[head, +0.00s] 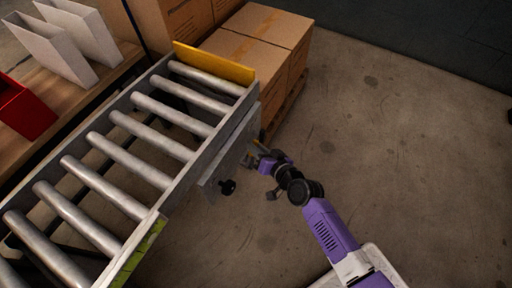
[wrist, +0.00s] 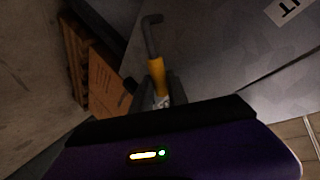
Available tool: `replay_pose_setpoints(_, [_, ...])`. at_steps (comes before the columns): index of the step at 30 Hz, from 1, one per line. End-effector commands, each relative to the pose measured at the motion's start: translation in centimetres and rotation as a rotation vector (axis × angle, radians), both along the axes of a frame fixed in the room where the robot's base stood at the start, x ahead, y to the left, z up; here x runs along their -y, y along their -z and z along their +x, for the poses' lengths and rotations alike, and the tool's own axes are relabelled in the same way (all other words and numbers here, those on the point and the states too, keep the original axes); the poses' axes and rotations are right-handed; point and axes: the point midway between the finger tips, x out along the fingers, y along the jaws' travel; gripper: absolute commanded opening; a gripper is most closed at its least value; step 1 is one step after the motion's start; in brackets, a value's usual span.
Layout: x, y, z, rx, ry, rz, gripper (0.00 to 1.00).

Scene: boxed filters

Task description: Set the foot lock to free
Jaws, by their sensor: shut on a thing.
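A lever with a yellow sleeve and a dark bent end (wrist: 155,50) shows in the wrist view, in front of a grey panel. My gripper (wrist: 160,97) is shut on the lower part of this lever, around its yellow sleeve. The fingers and my purple wrist housing hide the lever's base. In the head view my gripper (head: 260,161) is at the right side of the roller conveyor, beside its grey side plate (head: 218,165). Only a small bit of yellow shows there. I cannot read any lock or free marking.
The roller conveyor (head: 162,205) has a yellow end stop (head: 214,63). Cardboard boxes (head: 262,38) stand on a pallet behind. A red bin (head: 22,110) is on the left shelf. The floor at right is clear.

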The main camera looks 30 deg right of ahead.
Motion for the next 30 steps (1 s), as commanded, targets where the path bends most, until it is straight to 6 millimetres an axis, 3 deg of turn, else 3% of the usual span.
replay_pose_setpoints(6, [0.1, 0.2, 0.0, -0.003, 0.002, 0.000, 0.00])
replay_pose_setpoints(7, [0.1, 0.2, 0.0, -0.003, 0.002, 0.000, 0.25])
replay_pose_setpoints(9, [0.1, 0.1, 0.0, -0.003, 0.002, 0.000, 0.39])
replay_pose_setpoints(10, [0.1, 0.1, 0.0, -0.003, 0.002, 0.000, 0.41])
replay_pose_setpoints(20, [0.1, 0.0, -0.2, -0.001, 0.000, -0.001, 0.41])
replay_pose_setpoints(30, [0.3, -1.8, -4.7, -0.003, 0.000, -0.001, 0.41])
